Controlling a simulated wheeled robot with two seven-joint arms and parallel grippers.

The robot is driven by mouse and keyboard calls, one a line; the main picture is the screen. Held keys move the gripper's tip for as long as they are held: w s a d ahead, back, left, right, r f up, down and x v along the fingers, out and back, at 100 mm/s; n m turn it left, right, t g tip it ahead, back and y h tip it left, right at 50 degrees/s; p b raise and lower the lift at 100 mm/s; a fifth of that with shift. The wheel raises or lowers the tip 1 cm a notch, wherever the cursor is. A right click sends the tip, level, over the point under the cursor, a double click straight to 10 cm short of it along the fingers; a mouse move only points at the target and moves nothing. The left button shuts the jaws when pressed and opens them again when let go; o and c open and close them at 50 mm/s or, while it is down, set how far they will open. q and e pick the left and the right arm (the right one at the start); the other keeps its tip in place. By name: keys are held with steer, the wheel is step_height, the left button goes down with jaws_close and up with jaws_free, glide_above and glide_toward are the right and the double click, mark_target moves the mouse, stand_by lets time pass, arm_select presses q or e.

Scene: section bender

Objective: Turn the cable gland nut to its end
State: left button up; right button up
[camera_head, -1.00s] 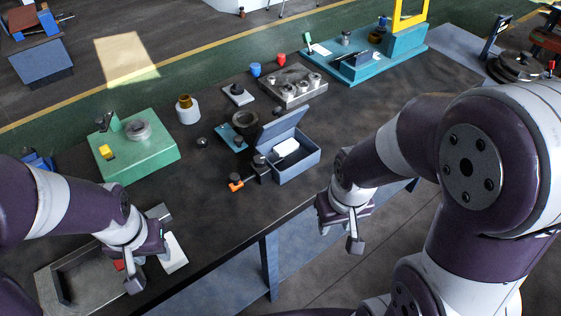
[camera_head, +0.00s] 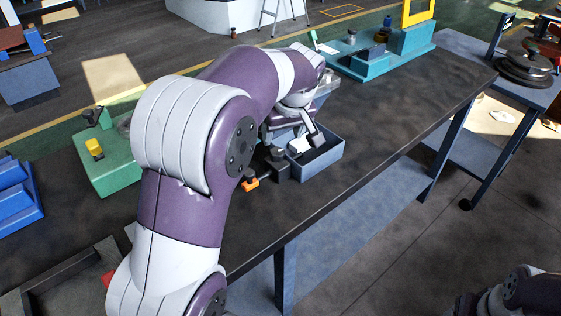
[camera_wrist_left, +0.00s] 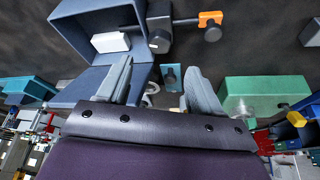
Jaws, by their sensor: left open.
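A blue-grey open box (camera_head: 322,158) stands on the dark bench with a white block (camera_wrist_left: 110,42) inside. Beside it is a dark fitting (camera_head: 279,163) with a rod and an orange piece (camera_head: 250,185); these also show in the left wrist view as the dark fitting (camera_wrist_left: 159,35) and orange piece (camera_wrist_left: 217,18). I cannot tell for certain which part is the gland nut. My left gripper (camera_head: 292,134) is at the box's far side; in the left wrist view its open fingers (camera_wrist_left: 160,68) are apart with nothing gripped.
A green fixture (camera_head: 112,175) with a yellow piece stands left of my left arm, which hides much of the bench. A teal fixture (camera_head: 370,62) stands at the back right. The bench to the box's right is clear.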

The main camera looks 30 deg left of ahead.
mark_target(277, 151)
arm_select(q)
steer(key=x, duration=0.8)
steer(key=shift+w+a+f, duration=0.1)
steer(key=shift+w+f, duration=0.1)
steer(key=shift+f, duration=0.05)
steer(key=c, duration=1.1)
